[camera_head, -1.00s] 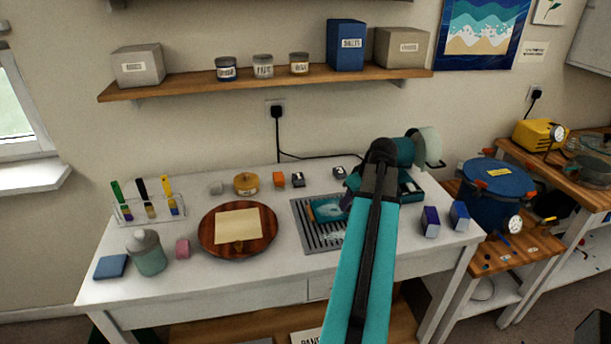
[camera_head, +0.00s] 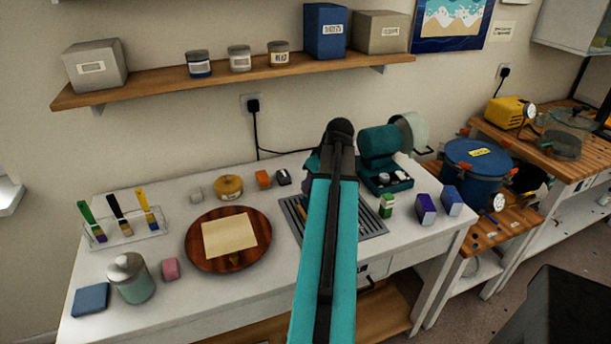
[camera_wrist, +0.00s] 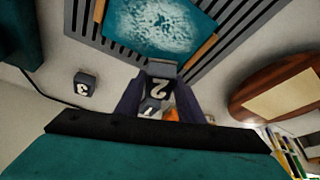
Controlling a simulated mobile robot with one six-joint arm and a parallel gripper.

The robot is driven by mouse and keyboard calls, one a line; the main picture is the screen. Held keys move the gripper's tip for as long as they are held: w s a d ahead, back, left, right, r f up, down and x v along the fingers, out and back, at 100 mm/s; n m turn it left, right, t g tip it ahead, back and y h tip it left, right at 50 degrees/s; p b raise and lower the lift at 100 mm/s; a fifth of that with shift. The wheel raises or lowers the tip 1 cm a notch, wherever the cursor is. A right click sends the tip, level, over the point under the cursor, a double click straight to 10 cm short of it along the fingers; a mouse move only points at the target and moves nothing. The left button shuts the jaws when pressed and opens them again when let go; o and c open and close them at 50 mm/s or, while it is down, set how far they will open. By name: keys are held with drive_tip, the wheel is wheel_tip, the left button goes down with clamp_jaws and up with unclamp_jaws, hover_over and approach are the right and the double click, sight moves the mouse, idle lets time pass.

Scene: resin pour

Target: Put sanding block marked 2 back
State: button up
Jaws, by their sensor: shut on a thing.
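The sanding block marked 2 (camera_wrist: 159,88), dark with a pale top edge, is between the fingers of my gripper (camera_wrist: 156,101) in the wrist view. My gripper is shut on it. The bench top is below; I cannot tell whether the block touches it. A dark block marked 3 (camera_wrist: 85,84) stands apart to the left in that view. Part of an orange block (camera_wrist: 172,115) shows behind the held block. In the head view my arm hides my gripper and the held block. A dark block (camera_head: 283,177) stands beside the orange block (camera_head: 264,179) there.
A slatted grate (camera_head: 372,222) with a teal piece (camera_wrist: 160,28) on it lies in front of the row. A black cord (camera_head: 258,140) runs along the back.

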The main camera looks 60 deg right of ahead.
drive_tip(key=shift+w, duration=0.1)
drive_tip(key=w+d+p, duration=0.1)
drive_tip(key=w+d, duration=0.2)
drive_tip(key=d, duration=0.1)
drive_tip(key=w+d+f+p, duration=0.1)
drive_tip(key=w+d+p, duration=0.1)
drive_tip(key=w+d, duration=0.1)
drive_tip(key=w+d+p, duration=0.2)
drive_tip(key=w+d, duration=0.1)
drive_tip(key=d, duration=0.3)
drive_tip(key=shift+w+f, duration=0.15)
drive_tip(key=shift+f, duration=0.05)
drive_tip(key=shift+f, duration=0.2)
idle(0.4)
drive_tip(key=shift+f+p, duration=1.05)
drive_tip(key=shift+f, duration=0.55)
drive_tip(key=shift+f, duration=0.2)
drive_tip(key=o, duration=1)
